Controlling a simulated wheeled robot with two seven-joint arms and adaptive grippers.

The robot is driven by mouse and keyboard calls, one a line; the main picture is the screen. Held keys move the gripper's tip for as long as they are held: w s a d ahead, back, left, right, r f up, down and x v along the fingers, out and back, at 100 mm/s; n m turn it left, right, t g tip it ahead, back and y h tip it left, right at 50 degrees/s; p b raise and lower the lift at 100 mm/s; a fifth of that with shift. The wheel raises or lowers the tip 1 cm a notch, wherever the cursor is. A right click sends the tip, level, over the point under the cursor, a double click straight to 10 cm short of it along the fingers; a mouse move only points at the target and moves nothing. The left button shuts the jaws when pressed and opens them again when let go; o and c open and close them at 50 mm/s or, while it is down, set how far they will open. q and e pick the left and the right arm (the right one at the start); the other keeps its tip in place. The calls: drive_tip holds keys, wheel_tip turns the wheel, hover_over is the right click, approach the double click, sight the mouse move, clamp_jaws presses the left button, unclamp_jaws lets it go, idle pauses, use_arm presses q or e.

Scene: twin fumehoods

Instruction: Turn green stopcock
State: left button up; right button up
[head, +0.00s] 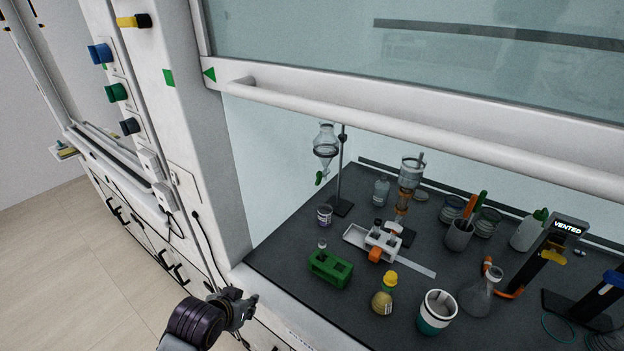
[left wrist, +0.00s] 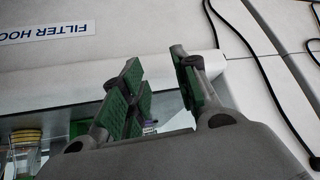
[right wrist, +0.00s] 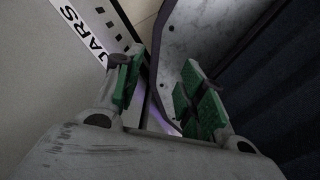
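A green stopcock (head: 320,178) sits on the stem below a glass separating funnel (head: 326,140), which hangs from a dark stand (head: 340,180) at the back left inside the hood. My left gripper (head: 243,305) is outside the hood, in front of its left front edge, well short of and below the stopcock. In the left wrist view (left wrist: 158,85) its green-padded fingers are apart with nothing held. My right gripper shows only in the right wrist view (right wrist: 158,85), with its fingers apart and empty. Neither wrist view shows the stopcock.
A small labelled beaker (head: 324,215) and a green rack (head: 330,268) stand on the worktop in front of the funnel. The raised sash with its white handle bar (head: 400,130) crosses above the opening. A separate green knob (head: 116,92) is on the left post.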

use_arm(q)
drive_tip(key=w+d+r+m+t+h, duration=0.2)
drive_tip(key=w+d+r+t+h, duration=0.1)
drive_tip(key=w+r, duration=0.5)
drive_tip(key=w+d+r+m+t+h, duration=0.3)
drive_tip(key=w+d+r+t+h, duration=0.1)
drive_tip(key=w+d+r, duration=0.3)
drive_tip(key=shift+w+d+r+t+h, duration=0.3)
drive_tip(key=shift+w+r+h, duration=0.65)
drive_tip(key=shift+r, duration=1.25)
drive_tip(key=shift+w, duration=0.2)
drive_tip(key=p, duration=0.2)
approach(317, 179)
drive_tip(key=shift+x, duration=4.8)
clamp_jaws()
